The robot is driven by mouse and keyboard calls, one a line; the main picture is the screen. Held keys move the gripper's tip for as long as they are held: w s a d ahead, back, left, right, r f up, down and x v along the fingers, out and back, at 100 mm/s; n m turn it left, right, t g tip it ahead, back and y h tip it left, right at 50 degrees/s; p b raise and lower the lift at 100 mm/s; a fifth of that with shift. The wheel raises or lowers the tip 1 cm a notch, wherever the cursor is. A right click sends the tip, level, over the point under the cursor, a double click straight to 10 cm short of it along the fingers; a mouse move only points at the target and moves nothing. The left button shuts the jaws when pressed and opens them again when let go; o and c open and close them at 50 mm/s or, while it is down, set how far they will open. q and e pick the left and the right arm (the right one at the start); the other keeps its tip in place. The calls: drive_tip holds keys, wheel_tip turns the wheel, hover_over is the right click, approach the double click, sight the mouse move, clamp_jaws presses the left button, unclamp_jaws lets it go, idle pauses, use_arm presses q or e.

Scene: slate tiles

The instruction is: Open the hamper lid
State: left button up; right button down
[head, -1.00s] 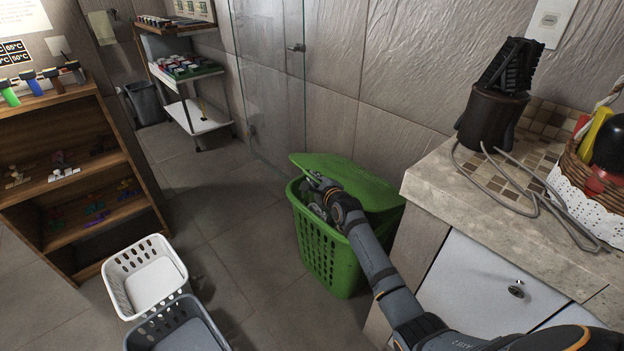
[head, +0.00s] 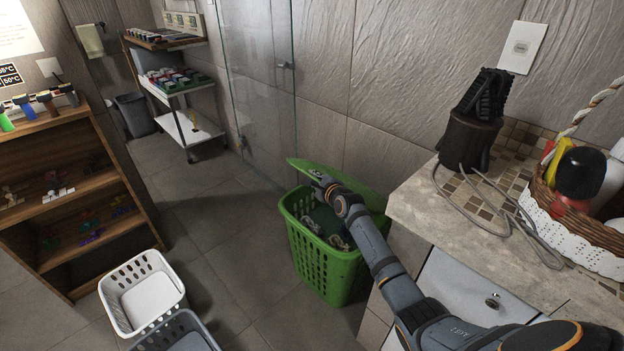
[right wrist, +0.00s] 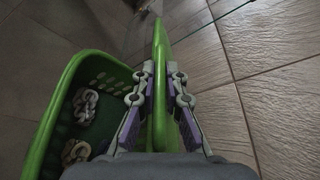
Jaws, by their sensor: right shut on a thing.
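The green hamper (head: 322,268) stands on the floor against the tiled wall, left of the counter. Its green lid (head: 372,194) is tilted up, with dark contents and some pale items showing inside below it. My right gripper (head: 322,181) is at the lid's raised edge. In the right wrist view my right gripper (right wrist: 160,88) has its fingers on both sides of the lid (right wrist: 160,100), shut on its edge. The hamper's rim (right wrist: 52,115) and inside show at the left there. My left gripper is not in view.
A stone-topped counter (head: 410,203) with a dark corded device (head: 468,140) and a basket (head: 575,225) is close to my right arm. White (head: 145,290) and grey (head: 180,333) baskets stand on the floor at the left. Floor between them and the hamper is clear.

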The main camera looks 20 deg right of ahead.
idle(0.4)
drive_tip(key=c, duration=1.4)
unclamp_jaws()
drive_tip(key=v, duration=1.2)
drive_tip(key=shift+f, duration=0.1)
